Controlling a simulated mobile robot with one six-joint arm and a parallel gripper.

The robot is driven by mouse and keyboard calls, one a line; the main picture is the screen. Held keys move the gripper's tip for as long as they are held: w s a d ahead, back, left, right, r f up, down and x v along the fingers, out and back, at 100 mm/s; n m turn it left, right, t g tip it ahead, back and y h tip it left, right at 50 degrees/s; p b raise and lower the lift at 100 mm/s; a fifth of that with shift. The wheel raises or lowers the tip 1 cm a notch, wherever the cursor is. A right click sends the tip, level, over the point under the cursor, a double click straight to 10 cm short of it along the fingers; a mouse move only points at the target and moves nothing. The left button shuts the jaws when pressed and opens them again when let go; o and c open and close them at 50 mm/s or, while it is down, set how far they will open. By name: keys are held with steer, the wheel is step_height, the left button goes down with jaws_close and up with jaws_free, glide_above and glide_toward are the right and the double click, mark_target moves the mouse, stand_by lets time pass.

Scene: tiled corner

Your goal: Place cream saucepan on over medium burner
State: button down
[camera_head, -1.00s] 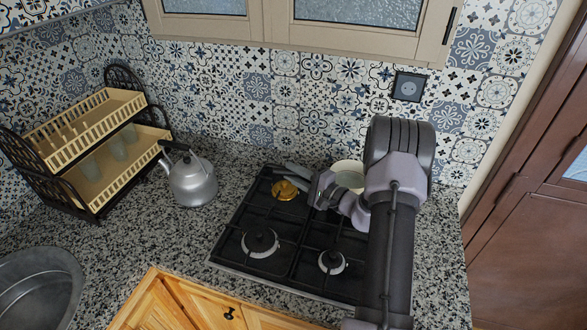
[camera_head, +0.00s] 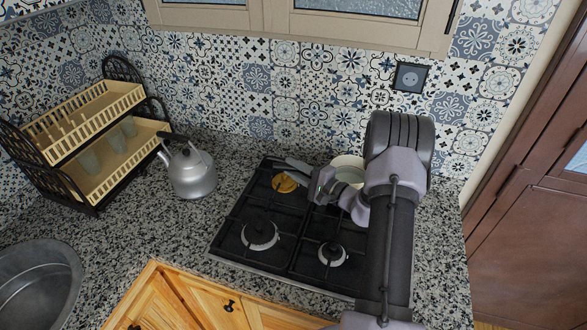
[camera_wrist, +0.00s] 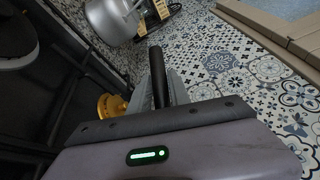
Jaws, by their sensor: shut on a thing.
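The cream saucepan (camera_head: 347,166) is at the back right of the black gas hob (camera_head: 276,214), partly hidden behind my arm. I cannot tell whether its base touches the grate. My gripper (camera_head: 300,168) is left of the pan and shut on its dark handle (camera_wrist: 157,72), which sticks up past the fingers in the wrist view. The pan body is out of the wrist view. The hob shows a gold-coloured back left burner (camera_head: 286,183), a large front left burner (camera_head: 260,235) and a smaller front right burner (camera_head: 332,254). The back right burner is hidden.
A grey kettle (camera_head: 193,176) stands on the granite counter left of the hob. A two-tier dish rack (camera_head: 92,150) with glasses is further left, and a round sink (camera_head: 38,290) is at front left.

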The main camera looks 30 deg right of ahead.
steer(key=shift+f+b, duration=0.25)
steer(key=shift+b, duration=0.05)
steer(key=c, duration=1.1)
jaws_free()
steer(key=shift+s, duration=0.1)
